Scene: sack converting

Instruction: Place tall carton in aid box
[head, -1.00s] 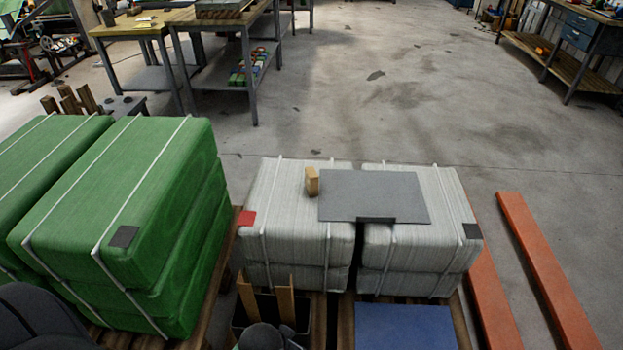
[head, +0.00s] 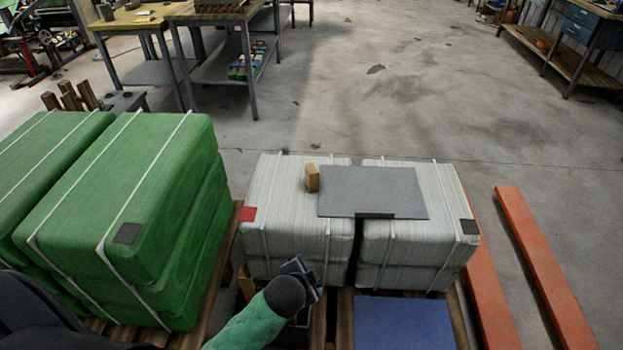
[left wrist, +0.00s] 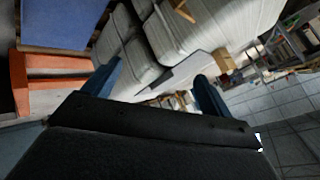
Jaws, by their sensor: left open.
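A small tan upright carton (head: 312,178) stands on the left white bale, against the left edge of a grey board; it also shows in the left wrist view (left wrist: 222,60). My left gripper (head: 305,279) is open and empty, low in front of the white bales and nearer to me than the carton. Its two fingers (left wrist: 155,86) are spread in the left wrist view, with nothing between them. A dark open box (head: 298,332) with tan upright pieces is mostly hidden behind my left arm; I cannot tell what it holds. My right gripper is not in view.
The grey board (head: 375,190) lies across both white bales (head: 290,220). Green stacked bales (head: 130,210) stand at left. A blue panel (head: 405,325) lies at front right. Orange beams (head: 545,265) lie on the floor at right. Open floor extends behind the bales.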

